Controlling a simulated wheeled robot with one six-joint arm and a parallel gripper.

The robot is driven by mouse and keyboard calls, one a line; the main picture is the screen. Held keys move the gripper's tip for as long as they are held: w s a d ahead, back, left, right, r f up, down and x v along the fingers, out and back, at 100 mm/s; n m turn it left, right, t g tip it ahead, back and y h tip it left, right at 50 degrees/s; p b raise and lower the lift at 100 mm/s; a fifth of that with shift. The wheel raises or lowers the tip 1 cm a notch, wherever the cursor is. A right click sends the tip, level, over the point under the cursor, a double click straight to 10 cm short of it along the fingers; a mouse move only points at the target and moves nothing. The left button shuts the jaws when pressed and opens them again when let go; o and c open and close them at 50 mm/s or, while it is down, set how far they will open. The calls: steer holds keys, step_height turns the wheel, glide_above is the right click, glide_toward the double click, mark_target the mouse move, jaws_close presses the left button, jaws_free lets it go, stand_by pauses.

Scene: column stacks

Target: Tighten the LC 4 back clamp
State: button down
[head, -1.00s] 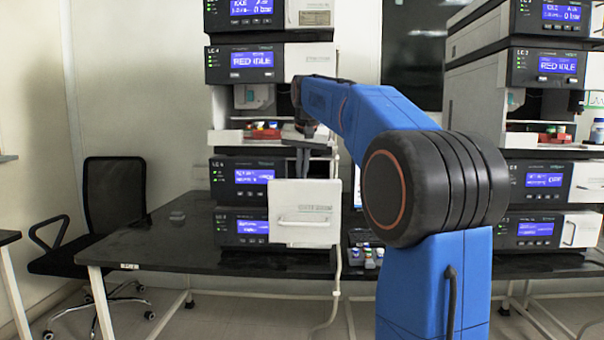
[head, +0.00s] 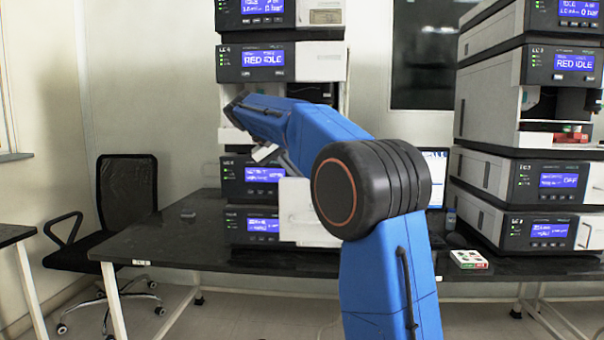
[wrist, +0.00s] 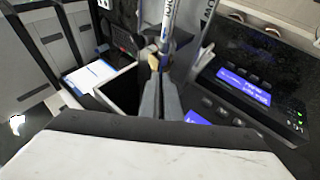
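The LC 4 module (head: 266,62) is in the left stack in the head view. The open bay below it is mostly hidden by my blue arm, and I cannot make out the back clamp. In the wrist view, my gripper (wrist: 157,72) has its two grey fingers close together. Their tips are by the lower end of a slim, pale, lettered column (wrist: 167,26). A small tan piece shows at the tips; I cannot tell whether the fingers touch or hold it. A second upright rod or column (wrist: 208,20) is to the right.
Module panels with lit screens (wrist: 243,88) are close on the right in the wrist view. A dark recess with a pale edge is left of the fingers. A second stack (head: 572,62) stands at right.

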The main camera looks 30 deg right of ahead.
steer(key=shift+w+a+f+g+h, duration=0.25)
steer(key=shift+a+f+g+h, duration=0.15)
steer(key=shift+h, duration=0.4)
steer(key=shift+n, duration=0.3)
steer(key=c, duration=2)
jaws_free()
